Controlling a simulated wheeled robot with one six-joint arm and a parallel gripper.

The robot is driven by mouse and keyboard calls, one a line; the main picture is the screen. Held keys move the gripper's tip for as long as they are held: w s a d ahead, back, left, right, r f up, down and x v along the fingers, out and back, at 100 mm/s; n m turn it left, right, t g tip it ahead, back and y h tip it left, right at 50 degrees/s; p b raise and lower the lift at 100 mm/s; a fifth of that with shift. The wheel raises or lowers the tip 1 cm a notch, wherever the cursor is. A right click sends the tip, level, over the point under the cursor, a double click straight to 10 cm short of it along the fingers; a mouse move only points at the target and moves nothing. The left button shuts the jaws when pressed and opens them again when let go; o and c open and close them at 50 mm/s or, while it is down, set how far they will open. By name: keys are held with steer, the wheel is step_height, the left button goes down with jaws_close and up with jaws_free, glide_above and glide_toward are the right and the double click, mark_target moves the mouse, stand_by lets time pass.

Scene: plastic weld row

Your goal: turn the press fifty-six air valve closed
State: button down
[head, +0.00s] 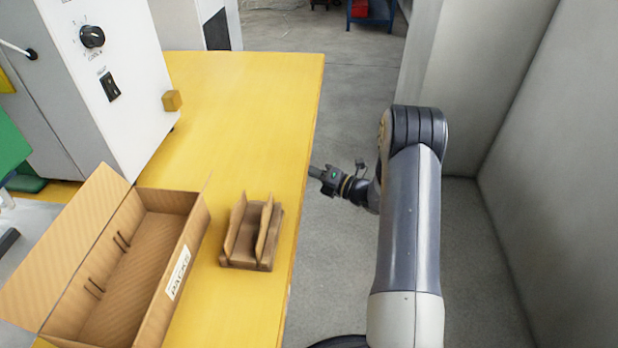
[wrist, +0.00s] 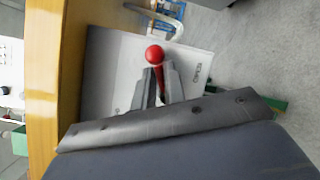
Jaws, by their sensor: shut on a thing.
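In the wrist view, a red ball-ended lever (wrist: 155,54) stands out from a pale grey panel (wrist: 112,62). My gripper (wrist: 159,78) is shut on the lever, its two grey fingers on either side of the shaft just below the red ball. A small dark label (wrist: 197,72) is on the panel to the right of the lever; its lettering is too small to read surely. In the head view, my gripper (head: 318,173) is at the right edge of the yellow table, and the lever and panel are hidden there.
On the yellow table (head: 235,90) stand an open cardboard box (head: 185,255), a brown slotted holder (head: 245,262) and a white machine (head: 120,60). A grey wall (head: 545,150) rises on the right.

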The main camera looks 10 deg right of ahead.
steer(key=n+y+b, duration=0.2)
steer(key=n+b, duration=0.1)
steer(key=n, duration=0.2)
steer(key=s+r+n+y+b, duration=0.1)
steer(key=n+y+b, duration=0.1)
steer(key=n, duration=0.3)
steer(key=n+g+y+b, duration=0.1)
steer(key=n+y+b, duration=0.1)
steer(key=n+b, duration=0.2)
steer(key=shift+s+r+n+b, duration=0.15)
steer(key=shift+s+n+b, duration=0.25)
steer(key=shift+a, duration=0.1)
steer(key=c, duration=1.7)
jaws_free()
steer(key=shift+s+r, duration=0.1)
steer(key=shift+o, duration=1.1)
steer(key=shift+f, duration=0.2)
steer(key=p+v, duration=0.2)
steer(key=v, duration=0.8)
steer(key=shift+d, duration=0.35)
steer(key=shift+s+f, duration=0.1)
steer(key=shift+f, duration=0.05)
